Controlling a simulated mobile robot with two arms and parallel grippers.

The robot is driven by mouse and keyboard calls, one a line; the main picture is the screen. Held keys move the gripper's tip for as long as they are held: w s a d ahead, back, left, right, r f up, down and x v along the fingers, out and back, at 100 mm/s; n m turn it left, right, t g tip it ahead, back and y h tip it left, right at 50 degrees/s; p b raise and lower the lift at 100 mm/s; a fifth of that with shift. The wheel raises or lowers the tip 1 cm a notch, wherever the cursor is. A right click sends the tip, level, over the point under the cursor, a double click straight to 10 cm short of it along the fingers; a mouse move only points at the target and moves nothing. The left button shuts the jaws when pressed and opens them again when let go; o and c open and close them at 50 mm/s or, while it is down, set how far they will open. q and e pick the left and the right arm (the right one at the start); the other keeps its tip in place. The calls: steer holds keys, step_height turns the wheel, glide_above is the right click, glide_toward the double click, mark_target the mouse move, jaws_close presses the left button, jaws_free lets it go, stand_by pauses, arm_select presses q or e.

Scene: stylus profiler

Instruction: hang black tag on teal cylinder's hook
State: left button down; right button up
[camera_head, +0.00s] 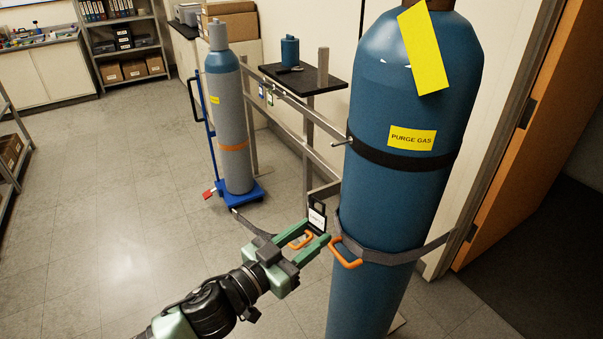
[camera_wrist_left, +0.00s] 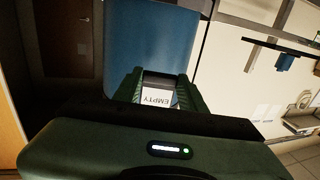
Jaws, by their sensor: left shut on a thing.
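My left gripper (camera_head: 318,236) is shut on the black tag (camera_head: 318,205), which stands upright above the fingers. The tag has a white label, and the left wrist view (camera_wrist_left: 157,97) reads EMPTY on it between the green fingers (camera_wrist_left: 153,90). The big teal-blue cylinder (camera_head: 400,190) stands just right of the gripper, with a yellow PURGE GAS label. A small metal hook (camera_head: 338,143) sticks out leftward from its black band (camera_head: 400,160), above and right of the tag. The tag is apart from the hook. The cylinder also fills the background of the left wrist view (camera_wrist_left: 150,45).
Orange carabiners (camera_head: 346,262) and a grey strap (camera_head: 385,256) sit beside the gripper. A metal rail (camera_head: 310,117) and dark shelf (camera_head: 315,78) stand behind. A grey cylinder (camera_head: 230,120) rests on a blue cart (camera_head: 240,196). Open floor (camera_head: 110,210) lies to the left.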

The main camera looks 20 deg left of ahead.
arm_select(q)
steer(key=w+a+r+m+g+h+p, duration=0.25)
steer(key=w+a+r+h+p, duration=0.2)
steer(key=r, duration=0.45)
steer(key=shift+w+d+f+y+p, duration=0.2)
steer(key=shift+w+d+y+p, duration=0.15)
steer(key=shift+w+d+p, duration=1)
arm_select(e)
step_height(320, 180, up, 9)
steer(key=shift+w, duration=0.15)
arm_select(q)
steer(key=shift+a+p, duration=0.1)
steer(key=shift+p, duration=0.25)
arm_select(e)
steer(key=shift+a+r, duration=0.15)
steer(key=shift+r, duration=0.4)
arm_select(q)
steer(key=shift+w, duration=0.15)
steer(key=shift+p+x, duration=0.55)
steer(key=shift+x, duration=1.45)
arm_select(e)
steer(key=shift+w+r, duration=0.1)
steer(key=shift+r, duration=0.45)
